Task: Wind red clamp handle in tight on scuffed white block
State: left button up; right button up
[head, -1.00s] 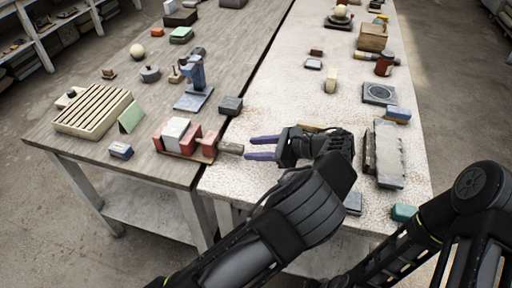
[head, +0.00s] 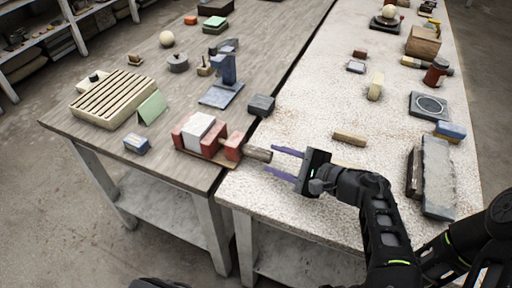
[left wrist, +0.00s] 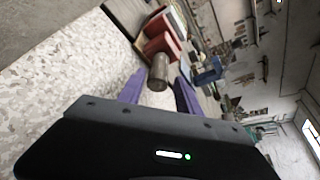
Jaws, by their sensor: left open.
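The red clamp (head: 190,132) stands on its wooden base at the front right of the dark wooden table. The scuffed white block (head: 199,126) sits between its red jaws. The clamp's handle (head: 257,154) is a grey-brown cylinder sticking out right over the pale table. My left gripper (head: 269,160) is open, its purple fingers pointing left at the handle's free end. In the left wrist view the handle (left wrist: 158,72) shows between the two fingertips (left wrist: 158,90), with the red clamp (left wrist: 162,43) beyond. I cannot tell whether a finger touches it. My right gripper is out of view.
A dark grey block (head: 261,105) lies behind the handle. A blue stand (head: 222,92) and a green card (head: 151,107) stand near the clamp. A wooden stick (head: 350,139) and a grey stone slab (head: 437,175) lie to the right. The pale table's middle is largely clear.

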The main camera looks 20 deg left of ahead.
aim_at(255, 153)
pick_arm(q)
jog(key=shift+s+d+r, duration=0.1)
jog(key=shift+s+d, duration=0.05)
jog(key=shift+s, duration=0.05)
jog(key=shift+w, duration=0.1)
jog(key=shift+p+x, duration=0.45)
jog(key=shift+x, duration=3.5)
jog(key=shift+c, duration=0.2)
grip_shut()
